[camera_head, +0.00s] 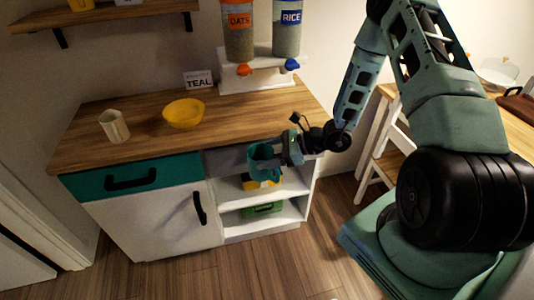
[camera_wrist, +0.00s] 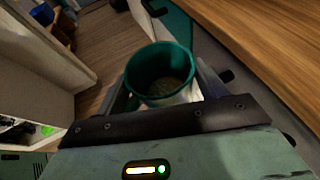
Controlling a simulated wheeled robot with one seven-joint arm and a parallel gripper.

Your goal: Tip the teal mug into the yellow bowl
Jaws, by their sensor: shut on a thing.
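My gripper (camera_head: 281,155) is shut on the teal mug (camera_head: 262,161) and holds it off the counter, in front of the cabinet's open shelves and to the right of the teal drawer. In the wrist view the mug (camera_wrist: 158,68) sits between the fingers with its mouth facing the camera, and grainy grey-brown contents show inside. The yellow bowl (camera_head: 184,113) stands upright on the wooden counter, to the left of and behind the mug, well apart from it. The bowl is not visible in the wrist view.
A cream pitcher (camera_head: 114,126) stands left of the bowl on the counter (camera_head: 150,147). The counter's front right is clear. Yellow and green items sit on the lower shelves.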

